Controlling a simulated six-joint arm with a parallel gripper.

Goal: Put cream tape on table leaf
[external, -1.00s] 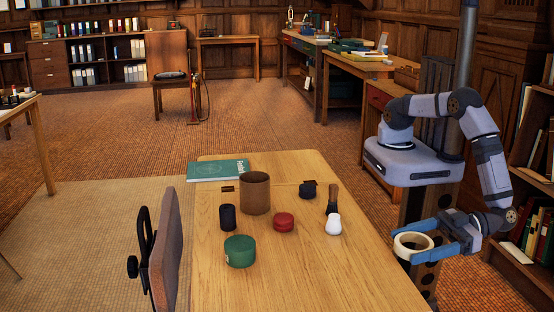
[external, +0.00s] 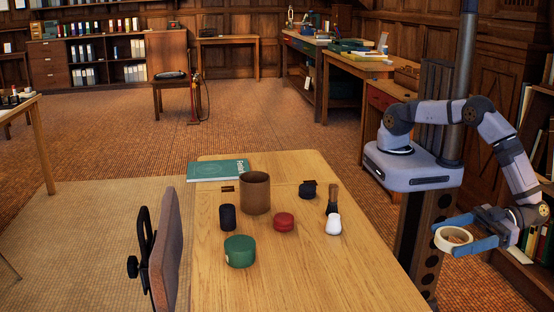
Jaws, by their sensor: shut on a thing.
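The cream tape (external: 455,249) is a wide pale ring. My gripper (external: 443,241) is shut on it, with the blue fingers on either side. It holds the tape in the air to the right of the wooden table (external: 300,275), clear of the table's right edge. The table leaf (external: 275,164) appears to be the far section beyond a seam with small dark hinge plates. A green book (external: 218,170) lies at its left end.
On the table stand a brown cup (external: 255,194), a black cylinder (external: 227,217), a green round tin (external: 239,251), a red tin (external: 284,222), a dark pot (external: 308,190) and a white-ended brush (external: 333,223). A chair (external: 166,250) is at left. The leaf's right part looks clear.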

